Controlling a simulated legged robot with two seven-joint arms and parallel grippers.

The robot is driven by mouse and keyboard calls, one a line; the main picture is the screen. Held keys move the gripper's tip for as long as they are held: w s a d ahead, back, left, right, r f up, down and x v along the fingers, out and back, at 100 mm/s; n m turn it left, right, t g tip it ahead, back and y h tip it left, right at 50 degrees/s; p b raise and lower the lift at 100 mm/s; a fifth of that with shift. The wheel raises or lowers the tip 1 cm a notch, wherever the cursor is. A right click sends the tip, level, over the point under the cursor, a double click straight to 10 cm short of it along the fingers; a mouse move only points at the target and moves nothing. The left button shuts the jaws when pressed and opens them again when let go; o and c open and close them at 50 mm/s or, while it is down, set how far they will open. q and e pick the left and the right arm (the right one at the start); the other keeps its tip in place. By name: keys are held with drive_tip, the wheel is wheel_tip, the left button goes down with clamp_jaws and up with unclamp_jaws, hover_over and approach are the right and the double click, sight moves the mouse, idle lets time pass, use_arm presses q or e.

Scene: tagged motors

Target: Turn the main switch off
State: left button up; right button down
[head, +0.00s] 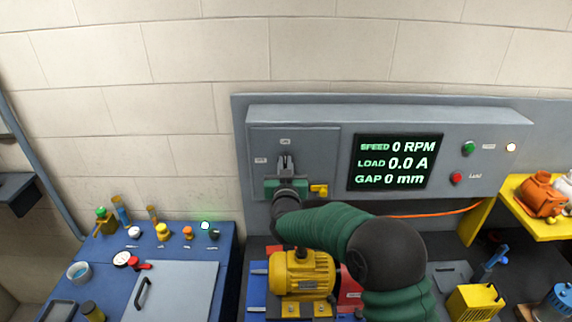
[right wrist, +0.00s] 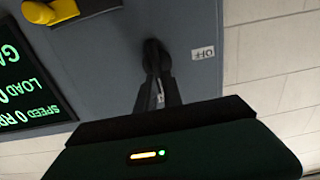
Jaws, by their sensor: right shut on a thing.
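The main switch sits on the left grey section of the wall panel (head: 310,142). Its dark knob (right wrist: 153,50) is mostly hidden by my fingers in both views. An OFF label (right wrist: 204,52) lies beside the knob in the right wrist view. In the head view small labels stand above (head: 285,141) and left (head: 260,160) of the switch; they are too small to read. My right gripper (head: 285,163) is shut on the switch knob at the panel face. Which way the knob points cannot be told. My left gripper is not in view.
A yellow lever (head: 319,190) sits close to the right of my gripper. The display (head: 394,162) reads 0 RPM, 0.0 A, 0 mm. Green (head: 469,147) and red (head: 456,178) buttons are further right. A yellow motor (head: 303,275) stands below my arm. A blue bench (head: 90,265) is at left.

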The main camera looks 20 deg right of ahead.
drive_tip(key=shift+a, duration=0.15)
drive_tip(key=shift+n, duration=0.3)
drive_tip(key=n, duration=0.4)
drive_tip(key=a+f+n, duration=0.1)
drive_tip(key=n, duration=0.3)
drive_tip(key=n+p, duration=0.1)
drive_tip(key=n, duration=0.3)
drive_tip(key=shift+w+a+f+n, duration=0.15)
drive_tip(key=shift+w+a+n, duration=0.1)
drive_tip(key=shift+a+n, duration=0.15)
drive_tip(key=n, duration=0.2)
drive_tip(key=f+n, duration=0.1)
drive_tip(key=n, duration=0.1)
drive_tip(key=shift+n+p, duration=0.3)
drive_tip(key=shift+p, duration=0.1)
drive_tip(key=shift+f, duration=0.1)
